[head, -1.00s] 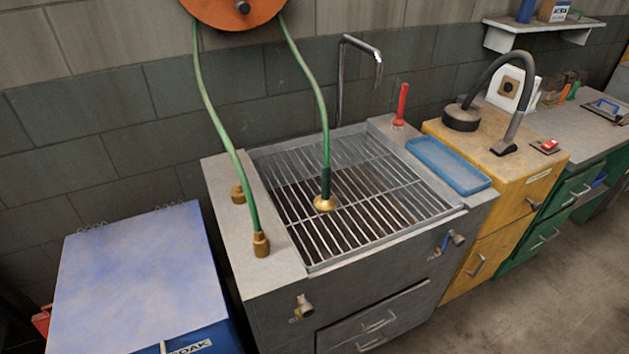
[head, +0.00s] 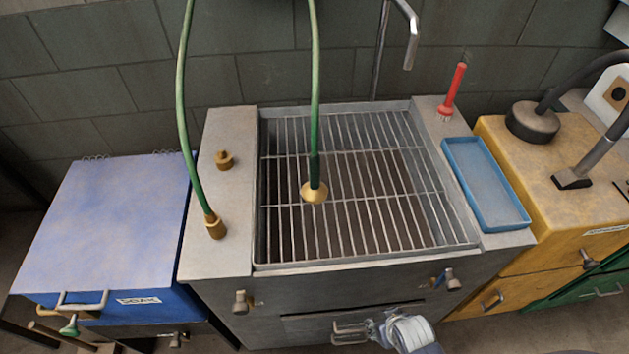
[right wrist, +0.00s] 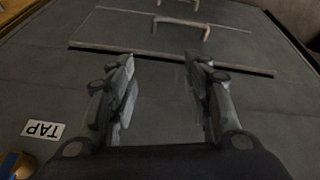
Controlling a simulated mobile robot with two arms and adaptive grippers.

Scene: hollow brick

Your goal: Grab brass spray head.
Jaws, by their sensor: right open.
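The brass spray head (head: 314,193) hangs at the lower end of a green hose (head: 315,90) with a dark green grip above it. It is over the left part of the metal sink grate (head: 350,205); whether it touches the grate is not clear. My right gripper (head: 374,328) is at the bottom of the head view, in front of the sink cabinet and below the spray head. In the right wrist view its two fingers (right wrist: 159,62) are apart with nothing between them, facing the grey cabinet front. The spray head does not show there. My left gripper is not in view.
A second green hose ends in a brass fitting (head: 215,226) on the sink's left ledge. A blue tray (head: 485,185) and a red-handled tool (head: 453,92) are at the right. A tap spout (head: 411,40) rises behind. A blue cabinet (head: 110,220) stands left, a yellow one (head: 590,160) right.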

